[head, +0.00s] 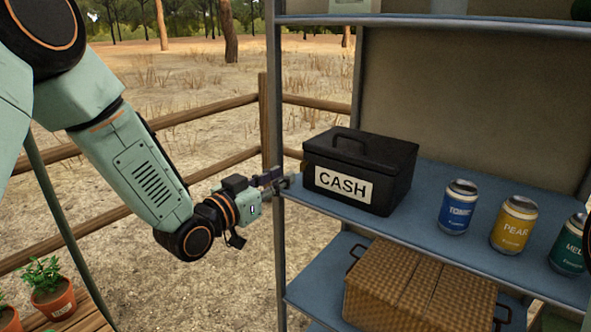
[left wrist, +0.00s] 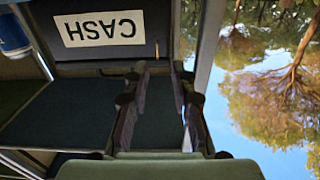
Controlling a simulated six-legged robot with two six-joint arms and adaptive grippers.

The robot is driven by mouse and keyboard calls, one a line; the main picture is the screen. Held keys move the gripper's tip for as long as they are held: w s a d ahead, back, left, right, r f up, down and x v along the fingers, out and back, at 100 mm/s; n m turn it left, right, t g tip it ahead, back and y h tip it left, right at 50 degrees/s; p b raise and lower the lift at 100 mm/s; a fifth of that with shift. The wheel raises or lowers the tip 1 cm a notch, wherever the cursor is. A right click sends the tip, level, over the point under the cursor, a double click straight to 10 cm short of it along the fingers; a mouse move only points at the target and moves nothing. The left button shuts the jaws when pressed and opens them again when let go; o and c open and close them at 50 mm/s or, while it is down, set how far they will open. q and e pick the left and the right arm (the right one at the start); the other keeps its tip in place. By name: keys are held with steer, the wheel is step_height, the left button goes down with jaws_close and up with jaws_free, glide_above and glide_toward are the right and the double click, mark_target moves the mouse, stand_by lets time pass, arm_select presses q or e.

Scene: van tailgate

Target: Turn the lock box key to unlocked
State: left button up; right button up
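A black lock box (head: 385,158) with a white CASH label and a top handle sits on the blue shelf's left end. Its front also shows upside down in the left wrist view (left wrist: 160,22). A small brass-coloured piece, seemingly the key (left wrist: 156,50), shows at the box front, beside the label; the head view does not show it clearly. My left gripper (head: 277,180) is by the shelf's left post, left of the box. In the left wrist view its two fingers (left wrist: 158,72) are apart, with nothing between them, pointing at the box. My right gripper is not in view.
Cans (head: 458,207) stand to the right of the box on the same shelf (head: 410,220). A wicker basket (head: 415,290) is on the shelf below. The shelf's metal post (head: 278,240) is close to my left gripper. Potted plants (head: 52,295) stand at lower left.

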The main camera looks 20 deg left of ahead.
mark_target(308, 162)
arm_select(q)
steer(key=x, duration=0.4)
steer(key=b+x, duration=0.1)
steer(key=x, duration=0.1)
steer(key=shift+s+d, duration=0.1)
steer(key=shift+d, duration=0.15)
steer(key=shift+a, duration=0.2)
steer(key=shift+c, duration=1.2)
steer(key=shift+d, duration=0.1)
jaws_close()
